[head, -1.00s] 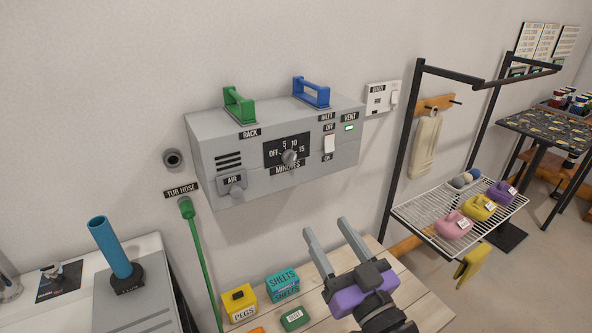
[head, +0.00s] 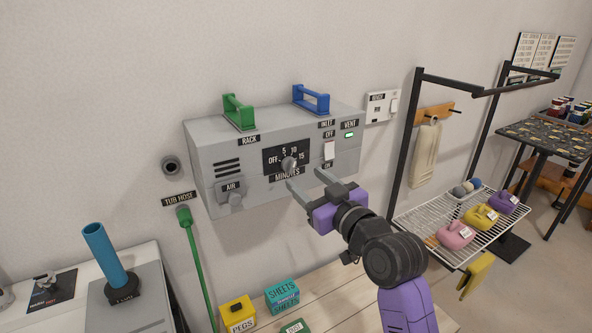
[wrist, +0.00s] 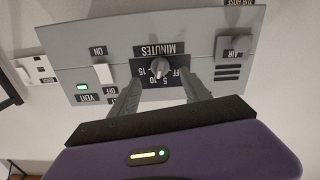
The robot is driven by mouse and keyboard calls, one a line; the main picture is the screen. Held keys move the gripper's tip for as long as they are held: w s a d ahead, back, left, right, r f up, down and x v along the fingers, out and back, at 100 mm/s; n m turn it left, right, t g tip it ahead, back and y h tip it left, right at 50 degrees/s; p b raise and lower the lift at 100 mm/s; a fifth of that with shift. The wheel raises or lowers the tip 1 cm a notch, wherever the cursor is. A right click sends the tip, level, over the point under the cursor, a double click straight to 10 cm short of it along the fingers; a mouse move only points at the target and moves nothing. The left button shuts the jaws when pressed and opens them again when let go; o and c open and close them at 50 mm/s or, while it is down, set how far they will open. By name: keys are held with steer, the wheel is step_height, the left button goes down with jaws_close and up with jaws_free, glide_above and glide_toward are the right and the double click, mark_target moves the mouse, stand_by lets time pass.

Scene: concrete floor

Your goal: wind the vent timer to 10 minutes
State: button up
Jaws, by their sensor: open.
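The vent timer is a grey wall box (head: 210,150) with a black dial plate marked OFF, 5, 10, 15 and MINUTES. Its round grey knob (head: 289,164) sits at the plate's middle; the exact pointer setting is too small to tell. My gripper (head: 305,180) is open and empty, just below and in front of the knob, apart from it. In the wrist view, upside down, the knob (wrist: 159,68) shows beyond and between the two fingers (wrist: 160,92). A green VENT light (head: 349,135) is lit.
Green (head: 239,112) and blue (head: 311,98) handles stand on top. A wooden table below holds the PEGS box (head: 238,313) and SHEETS box (head: 282,296). A wire rack (head: 440,212) stands right.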

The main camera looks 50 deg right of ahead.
steer(key=x, duration=0.5)
steer(key=shift+w+d+p, duration=0.1)
steer(key=shift+w+p, duration=0.2)
steer(key=shift+c, duration=0.3)
jaws_close()
stand_by(0.8)
steer(key=shift+o, duration=0.3)
jaws_free()
steer(key=b, duration=0.1)
glide_toward(293, 169)
steer(key=shift+w+d+r, duration=0.1)
steer(key=shift+w+d, duration=0.05)
steer(key=shift+w, duration=0.25)
